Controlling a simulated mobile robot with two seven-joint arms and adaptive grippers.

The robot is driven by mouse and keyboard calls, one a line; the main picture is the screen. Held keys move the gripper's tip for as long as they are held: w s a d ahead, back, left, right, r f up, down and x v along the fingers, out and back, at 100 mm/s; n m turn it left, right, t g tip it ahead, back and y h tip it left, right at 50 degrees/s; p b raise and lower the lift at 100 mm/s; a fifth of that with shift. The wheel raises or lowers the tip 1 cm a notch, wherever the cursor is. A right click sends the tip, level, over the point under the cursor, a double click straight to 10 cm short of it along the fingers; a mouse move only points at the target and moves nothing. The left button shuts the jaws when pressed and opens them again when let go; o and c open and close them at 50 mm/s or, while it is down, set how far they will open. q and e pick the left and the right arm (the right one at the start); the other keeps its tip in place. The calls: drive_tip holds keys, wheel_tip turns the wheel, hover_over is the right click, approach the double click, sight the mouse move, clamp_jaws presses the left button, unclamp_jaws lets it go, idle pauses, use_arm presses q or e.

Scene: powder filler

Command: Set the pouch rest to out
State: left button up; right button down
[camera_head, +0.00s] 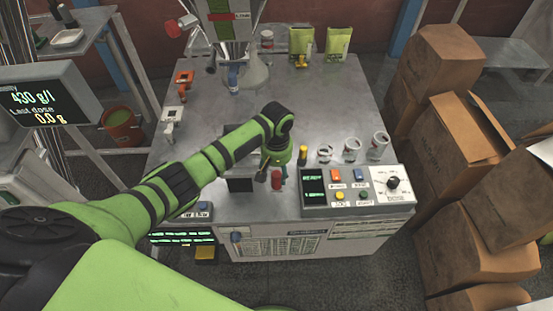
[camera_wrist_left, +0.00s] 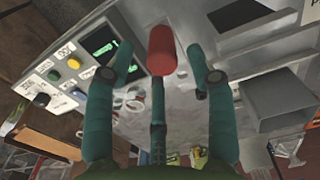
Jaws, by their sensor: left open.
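My left gripper (camera_head: 271,176) reaches over the front edge of the steel table, just left of the control panel. In the left wrist view the left gripper (camera_wrist_left: 162,62) is open, with its teal fingers on either side of a red knob (camera_wrist_left: 162,50); I see gaps between them. Which part is the pouch rest I cannot tell for sure; a grey box-like part (camera_wrist_left: 282,100) lies to the right of the knob in the wrist view. My right gripper is not in view.
The control panel (camera_head: 350,203) with coloured buttons and a dial sits right of the gripper. A yellow-topped cylinder (camera_head: 302,155) and several clear cups (camera_head: 351,148) stand behind it. Green pouches (camera_head: 338,43) stand at the back. Cardboard boxes (camera_head: 455,135) are stacked at right.

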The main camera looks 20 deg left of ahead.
use_arm(q)
wheel_tip(320, 180, up, 6)
drive_tip(key=shift+s+r, duration=0.1)
drive_tip(key=shift+r, duration=0.1)
idle(0.4)
